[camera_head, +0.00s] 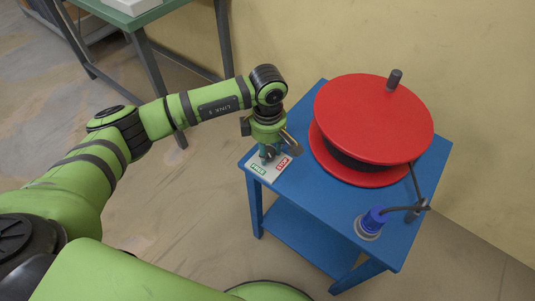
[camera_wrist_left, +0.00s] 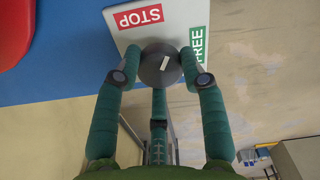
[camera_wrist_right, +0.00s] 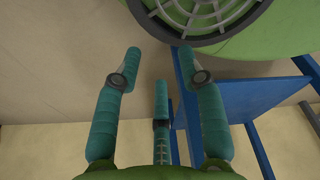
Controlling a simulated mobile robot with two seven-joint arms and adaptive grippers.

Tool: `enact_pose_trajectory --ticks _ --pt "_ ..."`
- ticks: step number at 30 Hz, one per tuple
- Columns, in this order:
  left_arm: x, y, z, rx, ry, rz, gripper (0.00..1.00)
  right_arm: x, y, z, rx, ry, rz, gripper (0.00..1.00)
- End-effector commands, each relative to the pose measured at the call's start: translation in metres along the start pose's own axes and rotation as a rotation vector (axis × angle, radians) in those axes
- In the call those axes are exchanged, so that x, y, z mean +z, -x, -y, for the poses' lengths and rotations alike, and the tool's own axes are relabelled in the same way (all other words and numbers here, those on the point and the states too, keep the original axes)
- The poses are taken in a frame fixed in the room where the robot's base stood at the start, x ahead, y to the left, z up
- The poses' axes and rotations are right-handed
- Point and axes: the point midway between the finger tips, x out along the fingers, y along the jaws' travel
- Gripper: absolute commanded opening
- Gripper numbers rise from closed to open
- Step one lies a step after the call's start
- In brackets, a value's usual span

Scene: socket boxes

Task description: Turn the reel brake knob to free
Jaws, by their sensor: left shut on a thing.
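The dark grey round brake knob (camera_wrist_left: 152,72) sits on a pale plate (camera_wrist_left: 190,14) with a red STOP label (camera_wrist_left: 138,17) and a green FREE label (camera_wrist_left: 198,43). A short white mark (camera_wrist_left: 165,62) on the knob is tilted and lies toward the gap between the labels. My left gripper (camera_wrist_left: 160,55) is shut on the knob, one finger on each side. In the head view my left gripper (camera_head: 270,152) reaches down to the plate (camera_head: 257,166) and hides much of the knob. My right gripper (camera_wrist_right: 160,51) has its fingers apart with nothing between them.
The red cable reel (camera_head: 370,115) stands on the blue table (camera_head: 318,210), right of the plate. A blue plug (camera_head: 371,222) with a dark cable is at the table's front right. A green table (camera_head: 150,14) stands at the back left. A yellow wall (camera_head: 310,40) runs behind.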

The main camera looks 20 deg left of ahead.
Motion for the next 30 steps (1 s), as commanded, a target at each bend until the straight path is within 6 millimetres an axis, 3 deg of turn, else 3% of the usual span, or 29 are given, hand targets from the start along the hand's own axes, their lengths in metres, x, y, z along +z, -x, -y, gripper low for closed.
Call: enact_pose_trajectory --ticks 3,14,30 --pt "0.002 -0.006 0.0 0.002 -0.118 0.003 0.09 -0.032 -0.019 -0.006 0.009 0.005 -0.076 0.4" --pt "0.002 -0.006 0.001 0.0 -0.46 0.003 0.09 -0.129 -0.045 -0.02 0.031 0.019 -0.301 0.4" --pt "0.002 -0.004 0.003 -0.002 -0.922 0.005 0.09 -0.114 -0.033 -0.002 0.008 -0.022 -0.077 0.4"
